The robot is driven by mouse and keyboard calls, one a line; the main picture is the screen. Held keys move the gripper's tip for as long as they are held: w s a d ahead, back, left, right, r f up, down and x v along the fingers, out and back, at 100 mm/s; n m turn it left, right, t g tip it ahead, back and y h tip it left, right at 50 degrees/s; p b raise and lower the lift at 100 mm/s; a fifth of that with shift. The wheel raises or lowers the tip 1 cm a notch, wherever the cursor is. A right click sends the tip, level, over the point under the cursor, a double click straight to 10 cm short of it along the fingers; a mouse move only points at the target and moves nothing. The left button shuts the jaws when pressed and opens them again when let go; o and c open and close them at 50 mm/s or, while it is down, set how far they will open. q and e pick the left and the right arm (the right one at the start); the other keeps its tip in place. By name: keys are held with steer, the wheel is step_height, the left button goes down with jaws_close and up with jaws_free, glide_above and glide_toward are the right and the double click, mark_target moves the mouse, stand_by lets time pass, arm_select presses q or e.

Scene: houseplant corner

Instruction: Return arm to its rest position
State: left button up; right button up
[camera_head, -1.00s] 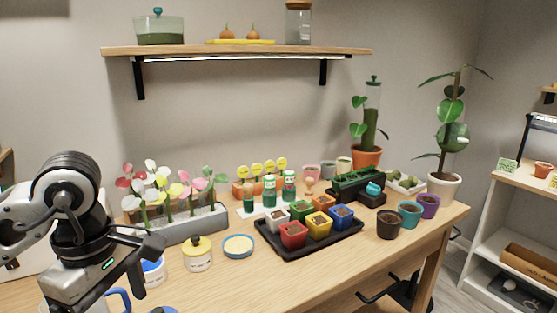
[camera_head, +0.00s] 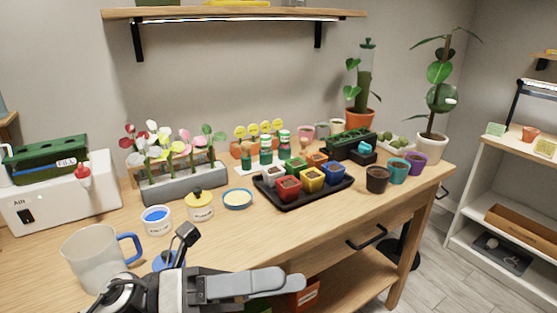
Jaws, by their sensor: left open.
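A dark finger points up beside a blue round item (camera_head: 168,262); the arm's grey and black links fill the bottom edge. The jaws are open and I see nothing held between them. The gripper is apart from the plants and pots. A clear mug with a blue handle (camera_head: 95,258) stands to its left. My right gripper is out of view.
The wooden table (camera_head: 260,232) carries a planter of flowers (camera_head: 185,190), a yellow-lidded jar (camera_head: 200,206), a shallow dish (camera_head: 238,198) and a black tray (camera_head: 283,205) of coloured pots. A white box (camera_head: 60,203) stands at left. The front right table strip is clear.

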arm_select(q)
steer(key=w+a+f+n+t+y, duration=0.5)
steer(key=n+t, duration=0.5)
steer(key=n, duration=0.5)
steer(key=w+a+f+n+t+y, duration=0.3)
steer(key=f+n+t+y, duration=0.5)
steer(key=n, duration=0.6)
steer(key=s+a+f+n+g+y, duration=0.2)
steer(key=s+f+n, duration=0.3)
steer(key=f, duration=0.4)
steer(key=s+a+f+n+g+y, duration=0.3)
steer(key=s+f+n, duration=0.3)
steer(key=f, duration=0.4)
steer(key=shift+a+n+g, duration=0.25)
steer(key=shift+n+g, duration=0.25)
steer(key=shift+g, duration=0.2)
